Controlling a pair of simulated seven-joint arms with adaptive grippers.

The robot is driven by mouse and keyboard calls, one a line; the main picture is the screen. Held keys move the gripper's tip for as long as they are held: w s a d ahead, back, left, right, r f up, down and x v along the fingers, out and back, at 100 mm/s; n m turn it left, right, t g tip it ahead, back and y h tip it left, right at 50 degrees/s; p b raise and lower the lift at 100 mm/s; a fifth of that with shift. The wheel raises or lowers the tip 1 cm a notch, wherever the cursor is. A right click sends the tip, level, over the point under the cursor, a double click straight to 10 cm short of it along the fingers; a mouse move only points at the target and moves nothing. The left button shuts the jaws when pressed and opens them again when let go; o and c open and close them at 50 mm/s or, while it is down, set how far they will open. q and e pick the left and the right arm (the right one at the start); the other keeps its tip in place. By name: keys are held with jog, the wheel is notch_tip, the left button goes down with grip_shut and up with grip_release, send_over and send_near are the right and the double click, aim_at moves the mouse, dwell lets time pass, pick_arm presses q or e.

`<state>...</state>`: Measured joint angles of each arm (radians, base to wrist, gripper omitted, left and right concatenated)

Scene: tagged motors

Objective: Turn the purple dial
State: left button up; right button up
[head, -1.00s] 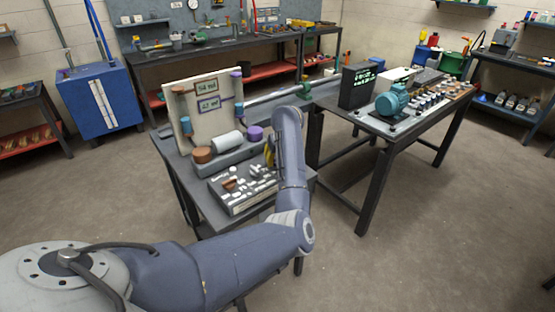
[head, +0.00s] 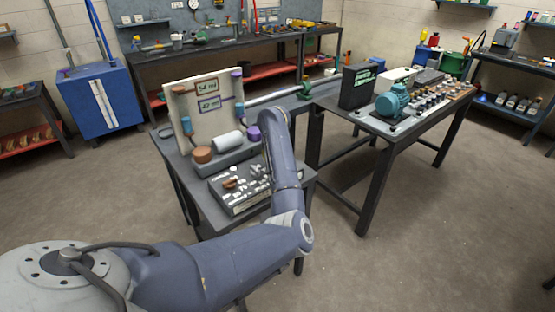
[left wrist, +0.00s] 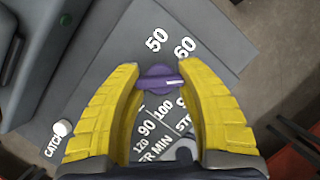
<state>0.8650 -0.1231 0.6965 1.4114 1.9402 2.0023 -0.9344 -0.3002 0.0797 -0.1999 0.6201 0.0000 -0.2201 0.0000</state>
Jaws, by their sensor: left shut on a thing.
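The purple dial (left wrist: 158,83), with a white line on its top, stands on a grey panel among printed numbers in the left wrist view. My left gripper (left wrist: 160,72) has its two yellow fingers on either side of the dial and is shut on it. In the head view my left arm reaches over the right part of the control panel (head: 223,206); the gripper and the purple dial are hidden behind the arm there. My right gripper is not in view.
On the same bench stand a backboard (head: 185,100) with small displays, a brown cylinder (head: 202,154), a white cylinder (head: 227,142) and a purple cylinder (head: 254,133). A white knob (left wrist: 62,128) sits near the "CATCH" lettering. A second bench holds a teal motor (head: 393,100).

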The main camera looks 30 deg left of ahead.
pick_arm(q)
jog(key=shift+w+a+r, duration=0.15)
jog(key=shift+a+r, duration=0.1)
jog(key=shift+r, duration=0.15)
jog(key=o, duration=1.3)
jog(key=shift+d+f, duration=0.15)
jog(key=shift+f, duration=0.15)
jog(key=shift+o, duration=0.2)
jog(key=v, duration=1.2)
